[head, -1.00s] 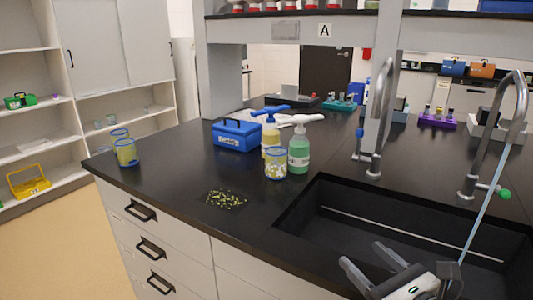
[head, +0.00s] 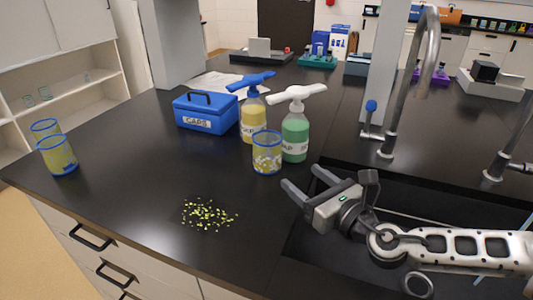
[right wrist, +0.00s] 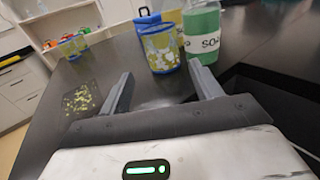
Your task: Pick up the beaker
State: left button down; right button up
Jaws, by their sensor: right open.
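A clear beaker with a blue rim and pale yellow bits in it (head: 267,155) stands upright on the black bench, in front of the two pump bottles. It also shows in the right wrist view (right wrist: 162,50), beyond and between my fingers. My right gripper (head: 302,180) is open and empty, apart from the beaker, over the sink's left edge. In the right wrist view its two fingers (right wrist: 160,88) point toward the beaker. Two more blue-rimmed beakers stand at the bench's left edge, the nearer one (head: 58,156) in front of the farther one (head: 44,130). My left gripper is not in view.
A yellow pump bottle (head: 253,118) and a green soap bottle (head: 295,137) stand close behind the beaker. A blue CAPS box (head: 206,112) is behind left. Yellow-green bits (head: 208,215) lie scattered on the bench. A sink with a tall faucet (head: 425,75) is at right.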

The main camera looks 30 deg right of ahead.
aim_at(276, 154)
jog(key=w, duration=0.4)
jog(key=w+p, duration=0.1)
jog(key=shift+w+a, duration=0.4)
jog(key=w, duration=0.1)
jog(key=w+p, duration=0.1)
jog(key=w, duration=0.2)
jog(key=shift+w+a+r, duration=0.25)
jog(key=shift+w, duration=0.15)
jog(key=shift+w+f, duration=0.1)
jog(key=shift+w, duration=0.2)
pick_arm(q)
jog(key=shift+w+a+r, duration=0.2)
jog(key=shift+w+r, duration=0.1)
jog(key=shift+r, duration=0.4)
pick_arm(e)
jog(key=shift+c, duration=0.3)
jog(key=c, duration=0.6)
jog(key=shift+c, duration=0.2)
